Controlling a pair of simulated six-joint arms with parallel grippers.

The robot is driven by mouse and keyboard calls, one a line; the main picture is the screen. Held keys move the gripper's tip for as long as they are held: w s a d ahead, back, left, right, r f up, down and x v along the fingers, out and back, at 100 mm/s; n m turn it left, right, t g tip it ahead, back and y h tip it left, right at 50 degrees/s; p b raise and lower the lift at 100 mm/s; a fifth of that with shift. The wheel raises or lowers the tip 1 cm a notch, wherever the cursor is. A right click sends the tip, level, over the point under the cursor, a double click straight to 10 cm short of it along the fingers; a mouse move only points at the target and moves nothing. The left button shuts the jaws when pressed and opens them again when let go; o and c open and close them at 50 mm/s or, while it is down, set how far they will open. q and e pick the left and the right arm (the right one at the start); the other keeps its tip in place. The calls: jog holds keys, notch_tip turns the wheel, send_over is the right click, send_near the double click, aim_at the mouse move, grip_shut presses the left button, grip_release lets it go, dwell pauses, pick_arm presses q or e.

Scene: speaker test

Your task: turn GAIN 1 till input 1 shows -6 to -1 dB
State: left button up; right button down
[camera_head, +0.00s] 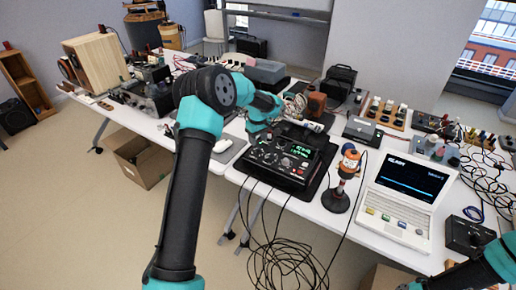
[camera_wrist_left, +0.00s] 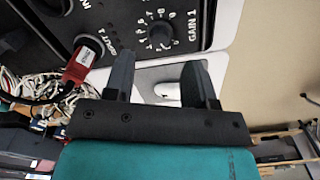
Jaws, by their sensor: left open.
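The black audio unit (camera_head: 262,158) lies on the table, with a lit green display (camera_head: 299,151); its readings are too small to read. In the left wrist view, the black GAIN 1 knob (camera_wrist_left: 161,34) shows with a ring of scale numbers around it. My left gripper (camera_wrist_left: 160,80) is open and empty, its two dark fingers pointing toward the unit. The knob lies beyond the fingertips, roughly in line with the gap, apparently untouched. In the head view, my left arm hides the fingertips. My right gripper is outside the views; only part of that arm shows.
A red plug (camera_wrist_left: 80,66) with a black cable sits in the unit beside the knob. A white mouse (camera_head: 222,146) lies left of the unit. An orange-and-black device on a round stand (camera_head: 337,199) and a laptop (camera_head: 398,202) stand to the right. Cables hang in front.

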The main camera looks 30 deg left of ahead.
aim_at(258, 148)
pick_arm(q)
notch_tip(258, 148, down, 5)
jog(key=shift+f, duration=0.15)
jog(key=shift+c, duration=0.4)
jog(key=c, duration=0.8)
jog(key=shift+c, duration=0.2)
